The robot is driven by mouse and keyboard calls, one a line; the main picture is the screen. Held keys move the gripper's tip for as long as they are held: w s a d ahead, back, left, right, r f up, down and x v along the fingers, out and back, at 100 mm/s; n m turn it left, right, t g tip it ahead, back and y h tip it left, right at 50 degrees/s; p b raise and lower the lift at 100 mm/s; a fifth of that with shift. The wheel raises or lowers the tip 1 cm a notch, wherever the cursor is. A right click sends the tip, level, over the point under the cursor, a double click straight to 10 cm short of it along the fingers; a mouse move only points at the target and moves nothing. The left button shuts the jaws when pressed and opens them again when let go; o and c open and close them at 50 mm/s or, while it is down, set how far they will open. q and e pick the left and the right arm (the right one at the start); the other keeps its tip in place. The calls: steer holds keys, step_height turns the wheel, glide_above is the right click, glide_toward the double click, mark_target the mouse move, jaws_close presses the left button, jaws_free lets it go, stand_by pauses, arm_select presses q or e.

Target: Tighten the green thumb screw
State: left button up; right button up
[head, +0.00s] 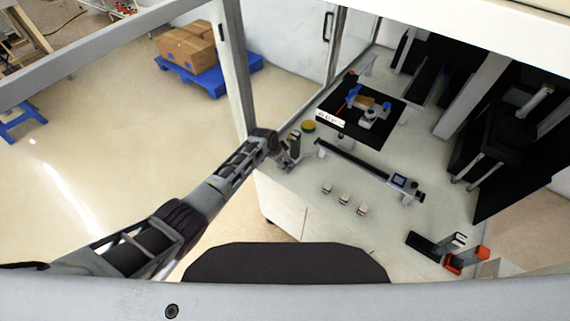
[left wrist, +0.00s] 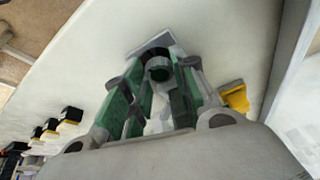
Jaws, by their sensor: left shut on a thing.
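The green thumb screw (left wrist: 158,69) shows in the left wrist view as a dark green round part with a dark centre, at a grey metal bracket (left wrist: 150,46). My left gripper (left wrist: 155,88) has its two green-padded fingers on either side of the screw and is shut on it. The fingers hide part of the screw. In the head view my left gripper (head: 290,148) is at the left edge of the bench, over a small grey fixture, and the screw is too small to make out there. My right gripper is not in view.
A long dark rail (head: 352,160) lies to the right. Three small blocks (head: 344,199) sit nearer. A black mat (head: 345,118) holds another device. A frame post (head: 236,70) stands behind my left arm.

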arm_select(q)
steer(key=shift+w+m+g+b, duration=0.1)
steer(key=shift+m+g+b, duration=0.3)
steer(key=shift+m+b, duration=0.75)
steer(key=shift+m+h, duration=0.3)
steer(key=shift+m, duration=0.05)
steer(key=o, duration=0.7)
steer(key=shift+o, duration=0.2)
steer(key=shift+r, duration=0.1)
step_height(320, 180, up, 10)
steer(key=shift+f, duration=0.2)
